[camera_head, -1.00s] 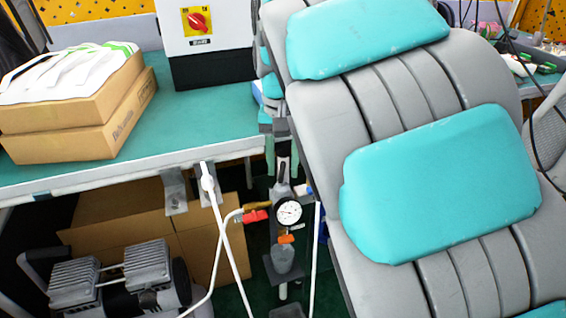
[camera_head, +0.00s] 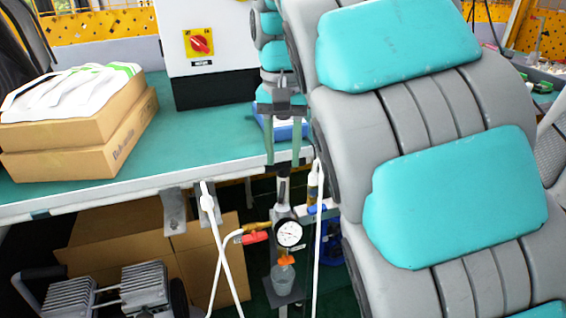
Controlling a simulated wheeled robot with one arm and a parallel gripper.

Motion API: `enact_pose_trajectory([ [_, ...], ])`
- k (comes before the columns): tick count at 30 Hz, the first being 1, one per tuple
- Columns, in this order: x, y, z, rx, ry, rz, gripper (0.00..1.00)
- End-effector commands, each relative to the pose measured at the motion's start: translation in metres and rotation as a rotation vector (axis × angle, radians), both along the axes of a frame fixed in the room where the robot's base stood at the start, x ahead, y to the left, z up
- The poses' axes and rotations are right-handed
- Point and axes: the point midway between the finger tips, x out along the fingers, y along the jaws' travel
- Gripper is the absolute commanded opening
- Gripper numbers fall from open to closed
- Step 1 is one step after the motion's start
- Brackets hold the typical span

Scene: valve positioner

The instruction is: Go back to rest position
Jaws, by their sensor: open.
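My gripper (camera_head: 283,162) hangs in the middle of the view, its two greenish fingers pointing down and spread apart. It appears empty. In the picture it is above a round white pressure gauge (camera_head: 289,232) on an upright grey fixture (camera_head: 284,212). A small valve with a red handle (camera_head: 256,237) and brass fitting sits just left of the gauge. The handle lies roughly horizontal. A clear bowl (camera_head: 283,281) hangs under an orange part below the gauge. My grey and teal arm links fill the right side and hide what is behind them.
A green-topped workbench (camera_head: 200,140) is at left, holding cardboard boxes (camera_head: 75,152) and a white cabinet with a red rotary switch (camera_head: 200,43). A grey motor or compressor (camera_head: 145,288) and an open carton (camera_head: 115,230) are below. White hoses (camera_head: 225,262) cross beside the gauge.

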Motion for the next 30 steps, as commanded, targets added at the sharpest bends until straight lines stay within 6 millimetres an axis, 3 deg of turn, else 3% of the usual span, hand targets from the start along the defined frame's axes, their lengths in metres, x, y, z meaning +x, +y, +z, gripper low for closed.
enact_pose_trajectory([
  [12, -0.001, -0.001, 0.003, -0.001, 0.001, -0.001, 0.42],
  [17, -0.01, -0.012, -0.002, 0.002, 0.005, -0.011, 0.42],
  [23, -0.045, -0.046, -0.027, 0.008, 0.027, -0.033, 0.42],
  [30, -0.108, -0.086, -0.075, 0.014, 0.064, -0.02, 0.42],
])
